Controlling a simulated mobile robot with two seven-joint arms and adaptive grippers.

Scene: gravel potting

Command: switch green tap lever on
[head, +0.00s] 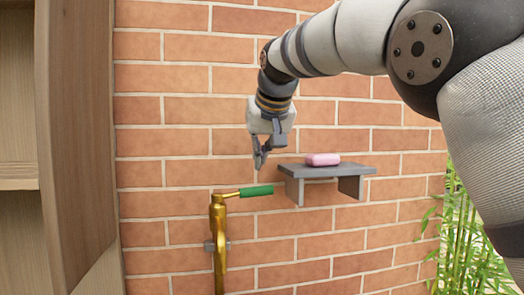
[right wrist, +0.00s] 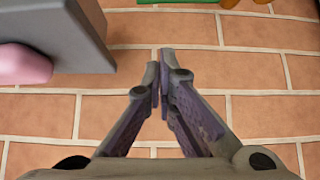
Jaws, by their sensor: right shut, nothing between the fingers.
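The green tap lever (head: 256,191) points right from the top of a brass tap (head: 218,240) on the brick wall. The lever lies nearly level, tilted slightly up to the right. My right gripper (head: 259,164) hangs above the lever's right end, fingers down and apart from it. In the right wrist view the gripper's fingertips (right wrist: 160,62) are together with nothing between them. A bit of the green lever (right wrist: 229,3) shows at the top edge of that view. My left gripper is not in view.
A grey wall shelf (head: 327,168) with a pink soap bar (head: 322,159) is just right of the lever and gripper. Wooden furniture (head: 75,130) stands at the left. Bamboo (head: 460,235) grows at the right. The wall left of the tap is clear.

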